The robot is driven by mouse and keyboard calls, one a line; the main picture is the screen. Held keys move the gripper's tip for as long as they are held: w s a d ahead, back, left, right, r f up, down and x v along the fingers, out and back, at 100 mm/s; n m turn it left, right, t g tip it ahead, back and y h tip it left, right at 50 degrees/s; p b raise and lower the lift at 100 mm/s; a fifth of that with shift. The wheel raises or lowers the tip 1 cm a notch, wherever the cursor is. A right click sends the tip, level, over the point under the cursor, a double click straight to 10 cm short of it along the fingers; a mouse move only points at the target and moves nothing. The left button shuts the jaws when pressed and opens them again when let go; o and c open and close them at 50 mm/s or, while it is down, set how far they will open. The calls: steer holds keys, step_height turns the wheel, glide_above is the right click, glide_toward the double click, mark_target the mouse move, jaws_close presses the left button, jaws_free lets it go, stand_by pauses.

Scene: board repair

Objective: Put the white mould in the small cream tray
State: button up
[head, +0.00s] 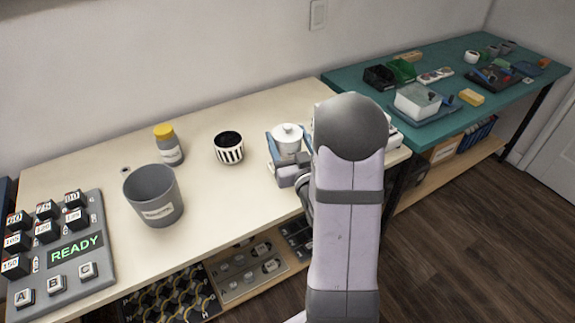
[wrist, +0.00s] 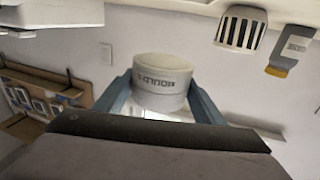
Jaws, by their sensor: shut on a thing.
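The white mould (head: 287,138), a round pot with dark lettering, is between my gripper's two blue fingers in both views. My gripper (head: 288,150) is shut on it, over the back right part of the cream bench. The mould (wrist: 162,84) fills the space between the fingers (wrist: 160,95) in the wrist view, which looks upside down. I cannot tell whether its base touches the bench. I cannot make out the small cream tray for certain. White items (head: 394,136) at the bench's right end are mostly hidden behind my arm.
A black-and-white striped cup (head: 229,149), a yellow-capped bottle (head: 169,146) and a grey bin (head: 154,196) stand left of my gripper. A button panel (head: 62,256) lies at far left. A green table (head: 450,62) with several items adjoins at right. The bench's front middle is clear.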

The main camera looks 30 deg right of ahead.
steer(key=shift+f+b, duration=0.45)
steer(key=shift+f, duration=3.8)
steer(key=shift+f, duration=0.15)
steer(key=o, duration=1.6)
steer(key=shift+s+r, duration=0.1)
steer(key=shift+r, duration=0.1)
steer(key=v, duration=0.5)
steer(key=shift+s+a, duration=0.1)
steer(key=shift+s, duration=0.2)
steer(key=shift+p+v, duration=0.8)
steer(key=shift+v, duration=0.1)
